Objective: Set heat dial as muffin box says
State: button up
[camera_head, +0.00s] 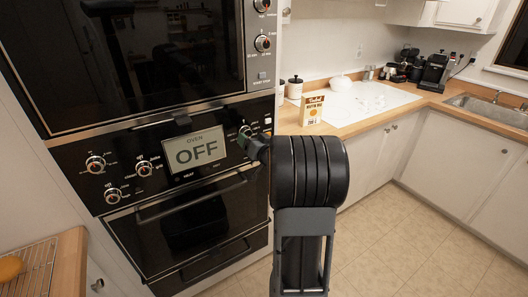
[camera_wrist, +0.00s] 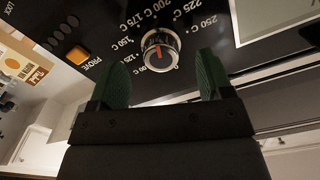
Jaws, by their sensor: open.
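The heat dial (camera_wrist: 160,50) is a round knob with a light rim and a red mark, ringed by white temperature marks from about 100 C to 250 C. My gripper (camera_wrist: 164,60) is open, with its two green fingers on either side of the dial; I cannot tell whether they touch it. In the head view my gripper (camera_head: 250,141) is at the right end of the oven panel and largely hides the dial. The muffin box (camera_head: 312,110) stands upright on the counter, and it also shows at the left in the wrist view (camera_wrist: 36,76). Its small print is unreadable.
The oven display (camera_head: 195,149) reads OVEN OFF. Several other knobs (camera_head: 95,163) sit left of it, and an orange button (camera_wrist: 78,55) marked PROVE is beside the dial. The oven handle (camera_head: 190,193) juts out below. The floor (camera_head: 385,225) at right is clear.

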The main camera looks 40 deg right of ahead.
jog(key=s+a, duration=0.1)
jog(key=s, duration=0.9)
jog(key=shift+s+a+b, duration=0.2)
jog(key=shift+b, duration=0.2)
jog(key=s+d+f+m+g+h, duration=0.1)
jog(key=s+d+f+g+h, duration=0.35)
jog(key=f+g, duration=0.35)
jog(key=s+a+f+g, duration=0.2)
jog(key=s+a+g, duration=0.1)
jog(key=a, duration=0.1)
jog(key=s+a+r+n+g+y, duration=0.1)
jog(key=s+a+n+y, duration=0.1)
jog(key=a, duration=1)
jog(key=s+a+r+n+g+y, duration=0.2)
jog(key=a+n+y, duration=0.2)
jog(key=a, duration=0.9)
jog(key=shift+s+a+r+n+y, duration=0.3)
jog(key=shift+n+y, duration=0.1)
jog(key=shift+y, duration=0.25)
jog(key=shift+d, duration=0.1)
